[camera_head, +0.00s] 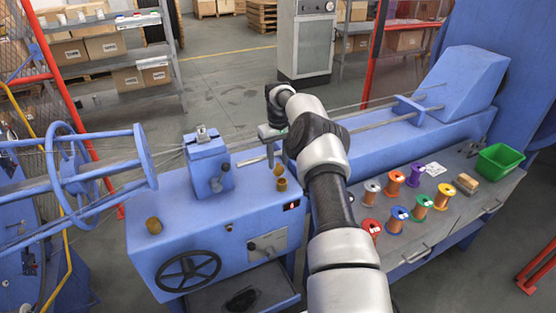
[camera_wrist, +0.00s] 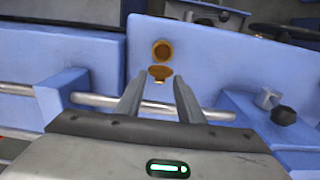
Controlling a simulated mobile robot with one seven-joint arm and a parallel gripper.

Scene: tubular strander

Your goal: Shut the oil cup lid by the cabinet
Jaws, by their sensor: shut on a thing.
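The oil cup (camera_wrist: 162,50) is a small round brass cup on the blue machine housing, its dark opening showing in the wrist view. Its brass lid (camera_wrist: 160,72) stands open on the cup's side toward my gripper (camera_wrist: 160,82). The lid appears between my two fingertips, and my gripper is shut on it. In the head view the cup (camera_head: 282,185) and raised lid (camera_head: 278,170) sit near the housing's right end. My gripper (camera_head: 271,158) points down just behind them there, partly hidden by my arm.
Another brass cup (camera_head: 153,225) stands at the housing's front left. A blue block with a lever (camera_head: 209,165) rises left of the lid. Steel rods run to the right behind. Several wire spools and a green bin (camera_head: 501,161) sit on the right bench.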

